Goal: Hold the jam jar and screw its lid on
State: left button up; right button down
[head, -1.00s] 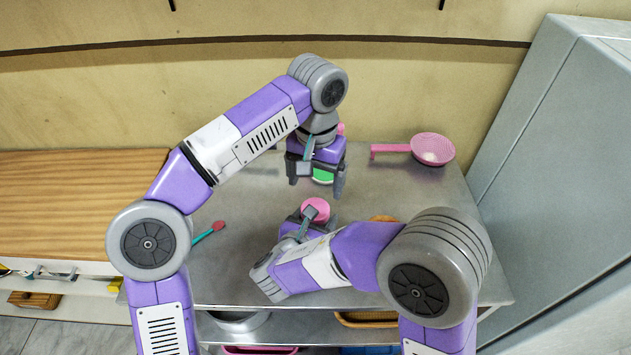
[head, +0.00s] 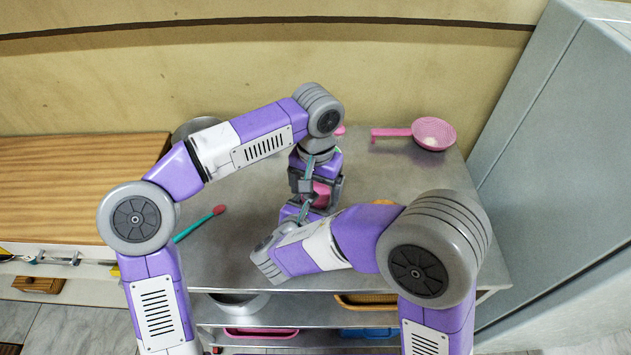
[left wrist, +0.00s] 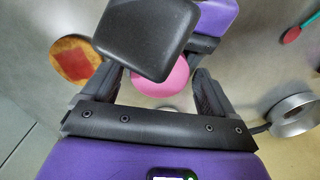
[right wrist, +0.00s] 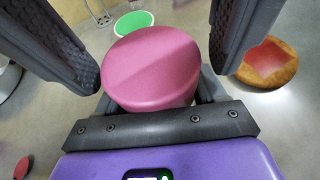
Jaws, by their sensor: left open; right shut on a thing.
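The pink jam jar (head: 321,190) stands between my two grippers in the head view. Its smooth pink top fills the middle of the right wrist view (right wrist: 152,68), and I cannot make out a seam between jar and lid. My right gripper (right wrist: 157,98) is shut on the jar from the side, low on its body. My left gripper (head: 316,186) is open above it, pointing down, its fingers on either side of the pink top with gaps. In the left wrist view the pink top (left wrist: 165,80) shows between the fingers, partly hidden by a black block.
Jam toast (right wrist: 268,62) lies on the metal table beside the grippers. A green disc (right wrist: 133,22) lies behind the jar. A pink pan (head: 432,134) is at the back right, and a red-tipped teal utensil (head: 200,223) at the left. A grey cabinet (head: 570,150) borders the right side.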

pick_arm(q)
jog(key=c, duration=1.1)
jog(key=shift+m, duration=1.5)
jog(key=o, duration=1.2)
jog(key=shift+c, duration=0.2)
jog(key=shift+r, duration=2.3)
jog(key=shift+c, duration=0.3)
